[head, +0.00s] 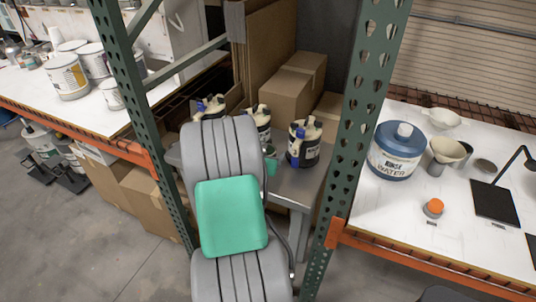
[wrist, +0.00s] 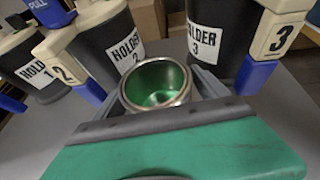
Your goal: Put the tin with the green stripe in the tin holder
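In the wrist view, an open round metal tin (wrist: 157,85) with a green inside and a bright rim sits between the grey fingers of my gripper (wrist: 165,90). The fingers appear closed against its sides. The outer wall is mostly hidden, so I cannot see a stripe on it. Just beyond it stand black containers with white labels: HOLDER 1 (wrist: 36,73), HOLDER 2 (wrist: 112,50) and HOLDER 3 (wrist: 207,35).
The three containers have cream and blue tops and stand on a grey table (head: 300,180), the right one (head: 303,146) most visible. Green rack posts (head: 357,110) flank it. Cardboard boxes (head: 287,97) are behind. A blue water container (head: 396,152) is on the right bench.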

